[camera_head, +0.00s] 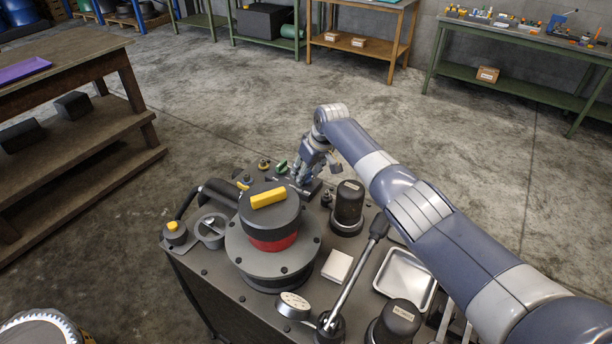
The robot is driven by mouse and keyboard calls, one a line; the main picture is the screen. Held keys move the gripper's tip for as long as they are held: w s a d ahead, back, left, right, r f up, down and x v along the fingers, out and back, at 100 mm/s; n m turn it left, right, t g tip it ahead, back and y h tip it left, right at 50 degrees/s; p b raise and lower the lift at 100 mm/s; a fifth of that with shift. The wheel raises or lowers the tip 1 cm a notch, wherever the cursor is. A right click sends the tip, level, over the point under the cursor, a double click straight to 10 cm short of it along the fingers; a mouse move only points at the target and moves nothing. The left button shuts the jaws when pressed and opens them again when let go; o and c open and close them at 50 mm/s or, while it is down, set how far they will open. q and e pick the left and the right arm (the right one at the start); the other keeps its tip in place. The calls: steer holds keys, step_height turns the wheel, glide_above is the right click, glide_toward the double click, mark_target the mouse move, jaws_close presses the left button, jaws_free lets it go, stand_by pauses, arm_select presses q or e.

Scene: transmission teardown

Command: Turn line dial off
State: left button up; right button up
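A large black round dial with a yellow bar handle (268,197) and a red band stands on the dark machine top. A green-handled part (282,167) is at the back edge. I cannot tell for sure which of these is the line dial. My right gripper (304,180) is low over the back edge of the machine top, right of the green handle. Its fingers are small and partly hidden, so its opening and contact are unclear. My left gripper is out of view.
A wooden bench (70,60) stands left. Open concrete floor lies behind.

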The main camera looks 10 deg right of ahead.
steer(key=n+b, duration=0.2)
steer(key=b, duration=0.1)
steer(key=shift+w+f+n+y, duration=0.1)
steer(key=shift+f+n+y, duration=0.1)
steer(key=shift+n+y, duration=0.15)
steer(key=shift+r+n+g+y+b, duration=0.15)
steer(key=shift+n+g+y+b, duration=0.25)
steer(key=shift+b, duration=0.45)
steer(key=o, duration=1.1)
steer(key=shift+c, duration=0.2)
steer(key=shift+d+r, duration=0.1)
steer(key=v, duration=1.2)
